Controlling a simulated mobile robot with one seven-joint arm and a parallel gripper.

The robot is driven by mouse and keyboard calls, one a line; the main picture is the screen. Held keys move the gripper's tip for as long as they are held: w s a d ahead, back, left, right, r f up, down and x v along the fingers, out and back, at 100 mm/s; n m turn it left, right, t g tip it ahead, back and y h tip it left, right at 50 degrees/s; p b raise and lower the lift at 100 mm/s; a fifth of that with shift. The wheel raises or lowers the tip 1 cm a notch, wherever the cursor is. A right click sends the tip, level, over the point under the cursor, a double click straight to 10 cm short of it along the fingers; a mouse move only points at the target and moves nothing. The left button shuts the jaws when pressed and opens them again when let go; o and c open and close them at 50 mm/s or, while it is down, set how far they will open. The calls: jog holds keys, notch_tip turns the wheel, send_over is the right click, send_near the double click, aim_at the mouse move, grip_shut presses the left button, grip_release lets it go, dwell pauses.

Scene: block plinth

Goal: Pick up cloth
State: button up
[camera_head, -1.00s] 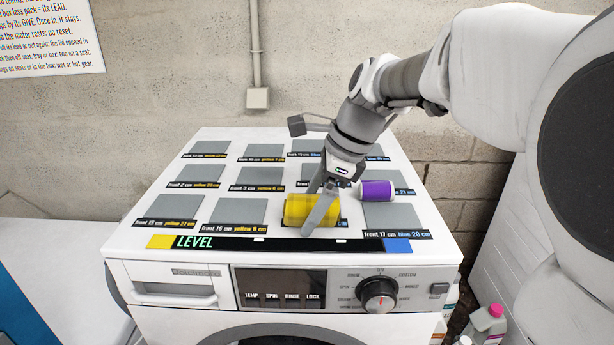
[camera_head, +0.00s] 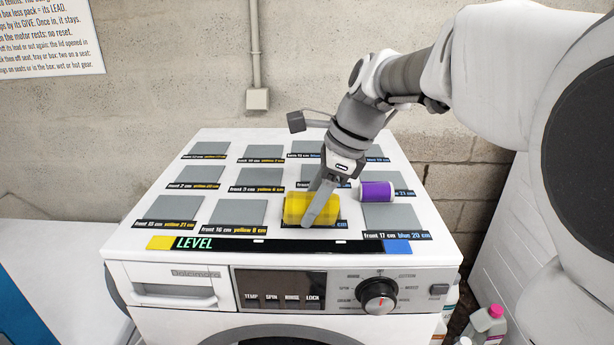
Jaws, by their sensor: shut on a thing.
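A yellow rolled cloth (camera_head: 299,207) lies on its side on a front-row grey pad on top of the washing machine. My gripper (camera_head: 321,207) points down over it, one finger in front of its near side, and is shut on it. The far finger is mostly hidden. The roll appears to be still at pad height; I cannot tell whether it touches the pad. A purple roll with white ends (camera_head: 376,191) lies just to the right, apart from my gripper.
The white washing machine top (camera_head: 145,226) carries rows of grey pads (camera_head: 238,212) with printed labels. A black LEVEL strip (camera_head: 270,244) runs along the front between yellow and blue ends. The left pads are bare. Bottles (camera_head: 489,322) stand low at right.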

aim_at(312, 194)
jog(key=v, duration=0.4)
jog(key=shift+w+a+r, duration=0.2)
jog(key=shift+w, duration=0.1)
jog(key=d+r, duration=0.6)
jog(key=d, duration=0.4)
jog(key=shift+s+d+r, duration=0.15)
jog(key=shift+s+d, duration=0.15)
jog(key=o, duration=0.7)
jog(key=c, duration=0.5)
jog(key=shift+s, duration=0.1)
jog(key=shift+c, duration=0.2)
